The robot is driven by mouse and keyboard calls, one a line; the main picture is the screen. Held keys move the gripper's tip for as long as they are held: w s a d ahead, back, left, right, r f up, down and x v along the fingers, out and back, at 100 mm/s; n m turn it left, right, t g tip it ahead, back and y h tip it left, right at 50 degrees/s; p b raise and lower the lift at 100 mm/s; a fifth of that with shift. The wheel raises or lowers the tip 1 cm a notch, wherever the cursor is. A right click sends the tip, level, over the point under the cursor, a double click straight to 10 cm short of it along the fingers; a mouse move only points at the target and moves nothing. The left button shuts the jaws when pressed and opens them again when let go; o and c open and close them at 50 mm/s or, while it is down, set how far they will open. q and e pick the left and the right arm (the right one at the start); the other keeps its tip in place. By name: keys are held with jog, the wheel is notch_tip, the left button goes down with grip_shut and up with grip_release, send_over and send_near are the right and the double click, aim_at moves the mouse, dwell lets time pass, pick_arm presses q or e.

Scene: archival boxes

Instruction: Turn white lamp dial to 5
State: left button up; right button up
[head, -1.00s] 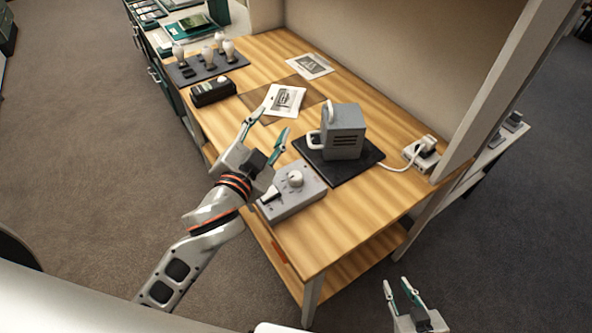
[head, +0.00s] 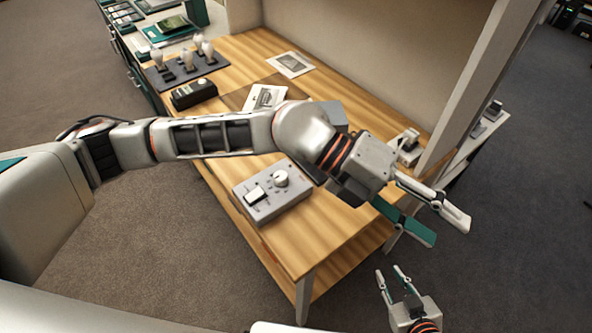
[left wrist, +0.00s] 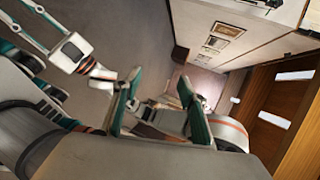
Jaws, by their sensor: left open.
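A grey control box (head: 262,207) lies on the wooden table's near part. It carries a round white dial (head: 280,178) ringed by small marks and a white rocker-like switch (head: 255,195). The dial's setting is too small to read. My left arm reaches across above the table, and my left gripper (head: 446,228) is open and empty beyond the table's right edge, well apart from the dial. It also shows open in the left wrist view (left wrist: 160,88). My right gripper (head: 389,270) is open and empty at the bottom right, off the table.
My left arm largely hides a grey device (head: 333,113) on a dark mat. A black box with a white knob (head: 194,94), a dark tray (head: 180,72) with several bulbs and a printed sheet (head: 290,64) lie farther back. A white post stands right of the table.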

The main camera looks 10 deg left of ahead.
pick_arm(q)
jog(key=w+a+f+t+y, duration=0.2)
jog(key=w+a+f+y, duration=0.3)
jog(key=a+f, duration=0.25)
jog(key=n+t+y, duration=0.3)
jog(key=n+y, duration=0.1)
jog(key=y, duration=0.4)
send_over(280, 175)
jog(key=shift+f, duration=0.85)
jog(key=shift+f+p, duration=0.55)
jog(key=shift+f, duration=3.3)
jog(key=c, duration=1.1)
